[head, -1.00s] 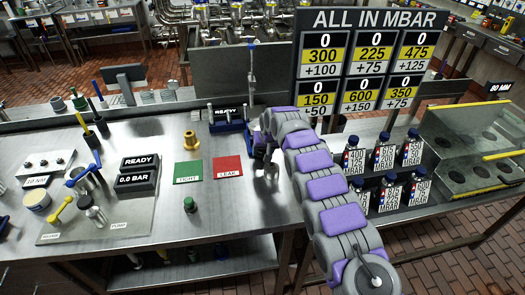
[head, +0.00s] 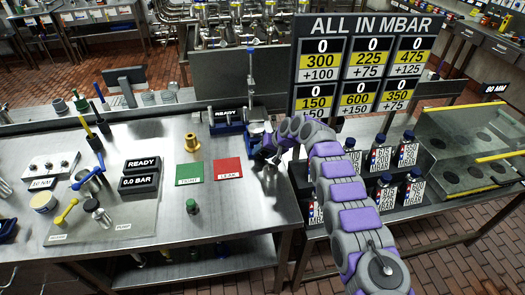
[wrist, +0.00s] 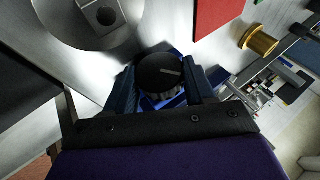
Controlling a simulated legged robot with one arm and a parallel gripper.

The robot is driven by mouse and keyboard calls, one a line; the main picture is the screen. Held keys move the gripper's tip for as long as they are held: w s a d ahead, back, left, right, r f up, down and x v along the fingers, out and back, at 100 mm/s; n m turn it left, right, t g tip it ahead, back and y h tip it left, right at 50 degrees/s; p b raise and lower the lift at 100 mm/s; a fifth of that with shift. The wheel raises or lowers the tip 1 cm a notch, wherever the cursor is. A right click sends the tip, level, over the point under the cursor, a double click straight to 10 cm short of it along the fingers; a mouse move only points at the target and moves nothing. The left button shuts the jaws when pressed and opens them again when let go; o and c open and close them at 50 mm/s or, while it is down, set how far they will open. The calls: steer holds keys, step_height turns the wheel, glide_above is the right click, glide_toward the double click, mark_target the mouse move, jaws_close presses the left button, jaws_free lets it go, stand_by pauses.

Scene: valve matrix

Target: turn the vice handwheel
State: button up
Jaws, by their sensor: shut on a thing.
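The blue vice (head: 228,127) stands at the back right of the steel bench in the head view, with a READY display behind it. My gripper (head: 270,152) is at its right end, low by the bench's right edge. In the wrist view a round black handwheel (wrist: 160,72) with a pale mark sits between the two dark blue fingers of my gripper (wrist: 163,82). The fingers are shut on its sides. Some blue of the vice shows around and below the wheel. In the head view my gripper and wrist hide the wheel.
A shiny round steel part (wrist: 95,18) is close to my gripper in the wrist view. The red LEAK mat (head: 228,170), green TIGHT mat (head: 189,174) and brass fitting (head: 191,143) lie left. Labelled bottles (head: 380,157) stand right, below the pressure board (head: 365,65).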

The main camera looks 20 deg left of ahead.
steer(key=shift+s+f, duration=0.1)
steer(key=shift+f, duration=0.1)
steer(key=o, duration=1)
steer(key=shift+d+r, duration=0.1)
steer(key=shift+o, duration=0.2)
steer(key=shift+r, duration=0.1)
steer(key=p+v, duration=0.2)
steer(key=v, duration=1.5)
